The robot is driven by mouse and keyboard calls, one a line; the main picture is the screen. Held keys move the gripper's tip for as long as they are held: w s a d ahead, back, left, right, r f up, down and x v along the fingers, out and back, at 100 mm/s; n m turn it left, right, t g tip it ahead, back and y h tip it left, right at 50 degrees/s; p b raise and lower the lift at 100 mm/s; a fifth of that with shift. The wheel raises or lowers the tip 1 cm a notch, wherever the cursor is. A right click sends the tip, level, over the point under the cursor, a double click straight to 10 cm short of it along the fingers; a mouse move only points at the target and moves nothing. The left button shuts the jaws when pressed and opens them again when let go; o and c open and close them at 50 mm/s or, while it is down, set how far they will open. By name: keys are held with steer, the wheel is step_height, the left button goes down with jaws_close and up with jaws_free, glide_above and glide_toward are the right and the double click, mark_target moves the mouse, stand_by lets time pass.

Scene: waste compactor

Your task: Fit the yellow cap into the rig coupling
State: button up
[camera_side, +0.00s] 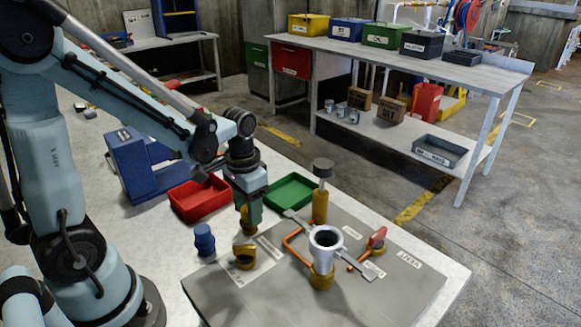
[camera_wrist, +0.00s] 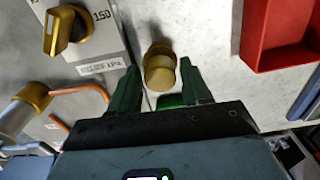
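The yellow cap (camera_side: 249,222) is at my gripper's fingertips, just behind the near-left part of the grey rig plate. In the side view my gripper (camera_side: 248,208) points down. The rig (camera_side: 322,275) has a metal funnel-like cup with a dark open mouth (camera_side: 326,238) on a yellow-brass base, to the right of my gripper. I cannot tell for sure which opening is the coupling.
A yellow knob (camera_side: 244,256) and a blue knobbed part (camera_side: 204,240) stand near the gripper. A red tray (camera_side: 200,190) and a green tray (camera_side: 283,190) lie behind. A tall brass post (camera_side: 320,205), orange pipes and a red-handled valve (camera_side: 377,238) crowd the cup.

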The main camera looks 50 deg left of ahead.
steer(key=c, duration=0.7)
steer(key=shift+r, duration=2.5)
steer(key=shift+r, duration=0.6)
step_height(320, 180, up, 20)
steer(key=f, duration=0.1)
steer(key=w+d+m, duration=0.1)
steer(key=d+m, duration=0.5)
steer(key=d, duration=1.5)
steer(key=shift+w+a+f, duration=0.1)
steer(key=shift+w+f, duration=0.05)
steer(key=shift+f, duration=1.05)
steer(key=shift+w+a+f, duration=0.1)
steer(key=shift+f, duration=1.1)
